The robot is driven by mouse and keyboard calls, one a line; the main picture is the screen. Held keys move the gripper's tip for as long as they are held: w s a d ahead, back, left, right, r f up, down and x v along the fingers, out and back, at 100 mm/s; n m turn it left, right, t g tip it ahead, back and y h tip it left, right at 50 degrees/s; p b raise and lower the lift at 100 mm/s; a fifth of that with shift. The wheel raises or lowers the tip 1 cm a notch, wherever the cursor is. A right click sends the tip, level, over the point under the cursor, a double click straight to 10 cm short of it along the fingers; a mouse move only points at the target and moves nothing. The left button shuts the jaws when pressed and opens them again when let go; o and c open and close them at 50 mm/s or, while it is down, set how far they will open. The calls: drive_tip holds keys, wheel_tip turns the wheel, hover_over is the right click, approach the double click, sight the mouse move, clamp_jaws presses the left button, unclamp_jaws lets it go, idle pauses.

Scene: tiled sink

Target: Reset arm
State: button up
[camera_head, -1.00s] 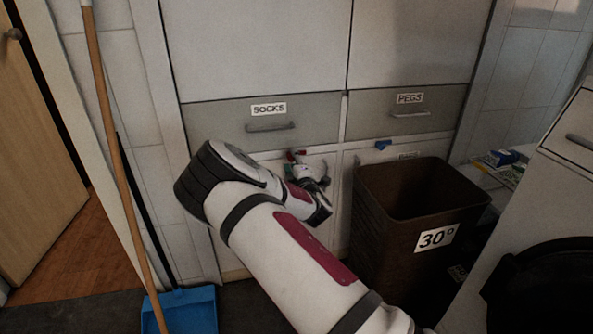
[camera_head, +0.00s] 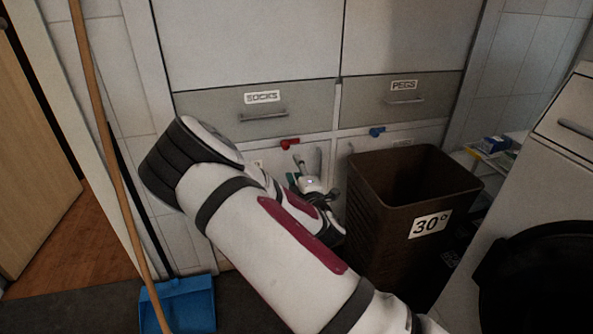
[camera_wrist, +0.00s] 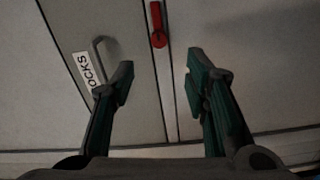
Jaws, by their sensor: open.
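My gripper (camera_wrist: 160,80) is open and empty in the wrist view, its two dark green fingers spread apart. Beyond the fingers are the cabinet fronts, with a red hook (camera_wrist: 158,25) between them and the "SOCKS" drawer handle (camera_wrist: 104,50) to the left. In the head view my gripper is small and partly hidden behind my arm, in front of the lower cabinet, below the red hook (camera_head: 289,144) and left of the brown basket. The fingers appear apart from the hook and handle.
A brown basket (camera_head: 365,205) marked "30°" stands right of my arm. A "PEGS" drawer (camera_head: 440,97) and a blue hook (camera_head: 377,131) are above it. A white appliance (camera_head: 560,150) is at the right. A blue dustpan (camera_head: 190,305) and wooden stick (camera_head: 100,120) are at the left.

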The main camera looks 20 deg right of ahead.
drive_tip(key=s+d+r+m+g+h, duration=0.25)
drive_tip(key=s+d+m+g, duration=0.4)
drive_tip(key=m, duration=0.45)
drive_tip(key=s+a+r+m+g+y, duration=0.15)
drive_tip(key=s+r+g, duration=0.3)
drive_tip(key=s, duration=1.05)
drive_tip(key=s+a+r+m+g, duration=0.25)
drive_tip(key=s+r, duration=0.25)
drive_tip(key=s, duration=1)
drive_tip(key=s+a+r+m+g+y, duration=0.15)
drive_tip(key=s+r+g, duration=0.3)
drive_tip(key=s, duration=1.05)
wheel_tip(320, 180, up, 37)
drive_tip(key=t+p, duration=0.4)
drive_tip(key=p, duration=3)
drive_tip(key=shift+s+a, duration=0.3)
